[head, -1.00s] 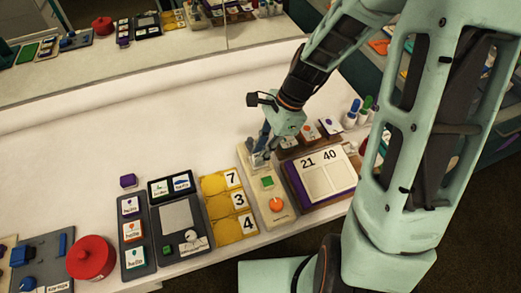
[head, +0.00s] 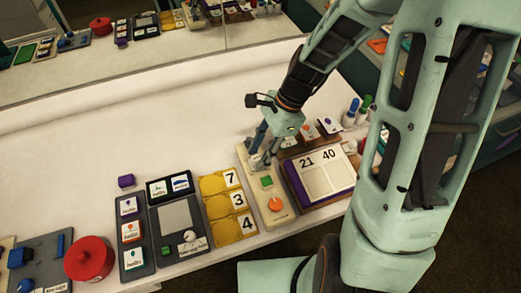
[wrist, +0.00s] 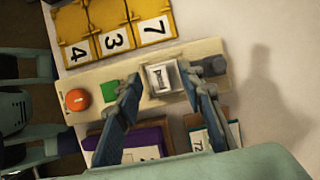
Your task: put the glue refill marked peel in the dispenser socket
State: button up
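My gripper (head: 260,156) is over the far end of a cream board (head: 278,216). In the wrist view its two blue-grey fingers (wrist: 159,84) are spread apart. Between them is a small white block (wrist: 158,78) with a dark printed label, too small to read for certain. The block sits at the cream board, which also bears a green square (wrist: 111,90) and an orange round knob (wrist: 77,99). A gap shows between the block and at least the left finger. In the head view the fingers hide the block.
Yellow numbered plates (head: 222,208) lie left of the board. A purple-edged block with a 21/40 page (head: 319,176) lies right. Small bottles with coloured caps (head: 349,119) stand behind it. A red round tin (head: 89,259) is front left. The table's back left is clear.

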jog(key=v, duration=1.2)
